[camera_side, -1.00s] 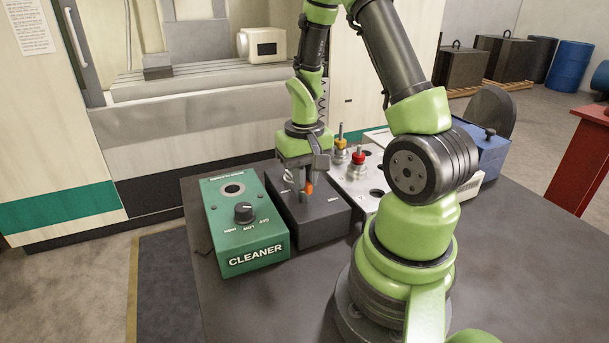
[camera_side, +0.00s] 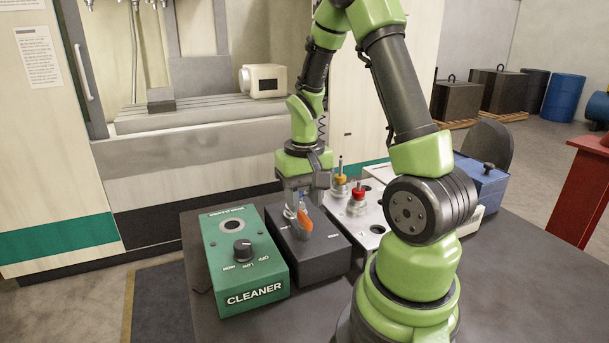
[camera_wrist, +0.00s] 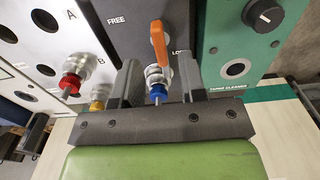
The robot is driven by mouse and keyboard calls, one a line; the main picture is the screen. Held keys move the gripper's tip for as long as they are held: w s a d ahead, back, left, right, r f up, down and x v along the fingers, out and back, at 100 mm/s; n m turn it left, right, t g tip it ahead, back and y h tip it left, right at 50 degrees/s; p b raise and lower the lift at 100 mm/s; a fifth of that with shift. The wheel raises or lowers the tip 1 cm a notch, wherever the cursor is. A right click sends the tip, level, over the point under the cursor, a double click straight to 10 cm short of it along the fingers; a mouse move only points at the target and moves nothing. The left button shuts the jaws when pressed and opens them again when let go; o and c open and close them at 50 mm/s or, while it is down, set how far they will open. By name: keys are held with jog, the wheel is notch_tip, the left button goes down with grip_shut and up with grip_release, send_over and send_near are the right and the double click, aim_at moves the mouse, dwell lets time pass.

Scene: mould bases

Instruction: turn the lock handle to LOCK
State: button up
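The orange lock handle (camera_wrist: 158,45) sits on a dark block (camera_side: 328,257); it also shows in the side view (camera_side: 305,221). In the wrist view it points up the picture, between the printed words FREE on its left and LOCK on its right. LOCK is partly hidden by a finger. A silver holder with a blue ring (camera_wrist: 157,80) stands at the handle's lower end. My gripper (camera_wrist: 158,75) has its fingers apart, one either side of this holder in the wrist view. I cannot tell whether they touch it. My gripper shows above the block in the side view (camera_side: 300,205).
The green CLEANER box (camera_side: 262,272) with a black knob stands close left of the block in the side view. A light plate with red-topped (camera_side: 357,196) and yellow-topped (camera_side: 340,181) holders stands right of it. The dark table front is clear.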

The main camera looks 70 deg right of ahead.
aim_at(305, 215)
notch_tip(305, 215, up, 7)
jog(key=shift+f, duration=0.2)
dwell(0.4)
jog(key=s+a+r+n+t+y, duration=0.1)
jog(key=s+a+r+n+t, duration=0.1)
jog(key=a+r, duration=0.3)
jog(key=s+a+r+n+t+y, duration=0.1)
jog(key=a+r+t, duration=0.4)
jog(key=a, duration=0.7)
jog(key=shift+s+r+n, duration=0.25)
jog(key=shift+s+n, duration=0.65)
jog(key=shift+s, duration=0.35)
